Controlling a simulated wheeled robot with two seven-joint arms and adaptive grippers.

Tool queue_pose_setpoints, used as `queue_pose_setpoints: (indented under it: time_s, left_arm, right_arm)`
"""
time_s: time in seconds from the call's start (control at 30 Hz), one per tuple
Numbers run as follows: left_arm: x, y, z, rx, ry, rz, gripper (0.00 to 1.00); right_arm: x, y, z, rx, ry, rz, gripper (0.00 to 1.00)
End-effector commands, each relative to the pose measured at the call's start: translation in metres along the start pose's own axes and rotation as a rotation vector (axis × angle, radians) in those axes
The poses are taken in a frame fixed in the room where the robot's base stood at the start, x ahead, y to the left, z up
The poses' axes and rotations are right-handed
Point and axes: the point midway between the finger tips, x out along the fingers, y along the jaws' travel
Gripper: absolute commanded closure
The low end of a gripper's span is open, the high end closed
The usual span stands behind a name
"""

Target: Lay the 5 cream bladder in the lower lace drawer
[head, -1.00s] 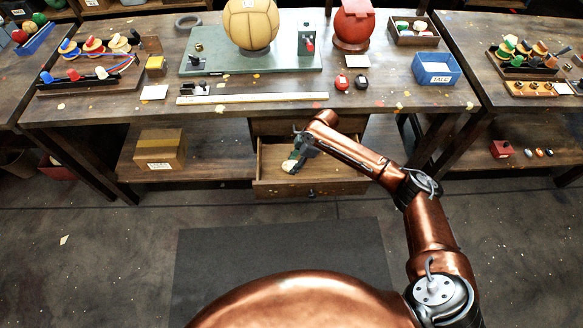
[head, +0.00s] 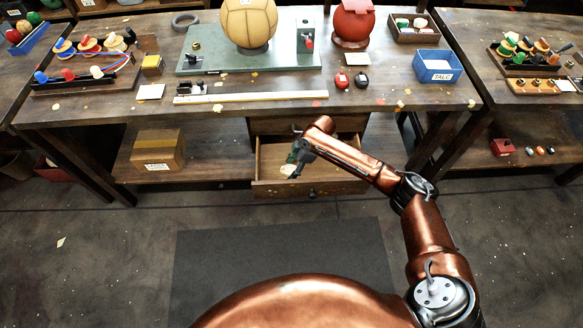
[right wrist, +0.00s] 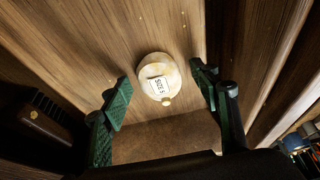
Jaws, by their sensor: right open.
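The lower drawer (head: 337,172) under the table is pulled open. The cream bladder (right wrist: 158,78), with a white label reading "SIZE 5", lies on the drawer's wooden floor; it also shows small in the head view (head: 288,170). My right gripper (right wrist: 161,82) is open, its green-padded fingers on either side of the bladder and apart from it in the right wrist view. In the head view my right gripper (head: 294,165) is at the drawer, partly covering the bladder. My left gripper is not in view.
The drawer's walls stand close around my right gripper. A cardboard box (head: 158,150) sits on the shelf left of the drawer. Above, the tabletop holds a large tan ball (head: 248,22), a red ball (head: 352,25) and a blue talc box (head: 437,67).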

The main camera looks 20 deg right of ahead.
Motion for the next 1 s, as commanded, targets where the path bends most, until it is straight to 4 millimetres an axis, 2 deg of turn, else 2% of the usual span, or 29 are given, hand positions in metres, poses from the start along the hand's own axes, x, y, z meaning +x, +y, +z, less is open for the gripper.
queue_pose_setpoints:
  time_s: [0.23, 0.37, 0.7, 0.9, 1.0]
  left_arm:
    - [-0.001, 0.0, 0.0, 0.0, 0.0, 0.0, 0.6]
    - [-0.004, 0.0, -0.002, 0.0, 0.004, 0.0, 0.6]
    - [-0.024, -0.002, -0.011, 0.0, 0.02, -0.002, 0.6]
    - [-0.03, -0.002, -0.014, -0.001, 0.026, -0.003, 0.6]
    - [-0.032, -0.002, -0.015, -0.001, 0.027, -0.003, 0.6]
  right_arm:
    - [-0.001, 0.0, -0.001, 0.0, 0.0, 0.001, 0.44]
    - [-0.013, 0.001, -0.001, 0.0, 0.0, 0.002, 0.44]
    - [-0.083, 0.001, -0.002, -0.001, 0.0, 0.004, 0.44]
    - [-0.113, 0.001, -0.002, 0.0, 0.001, 0.002, 0.44]
    - [-0.12, 0.0, -0.002, 0.0, 0.001, 0.001, 0.44]
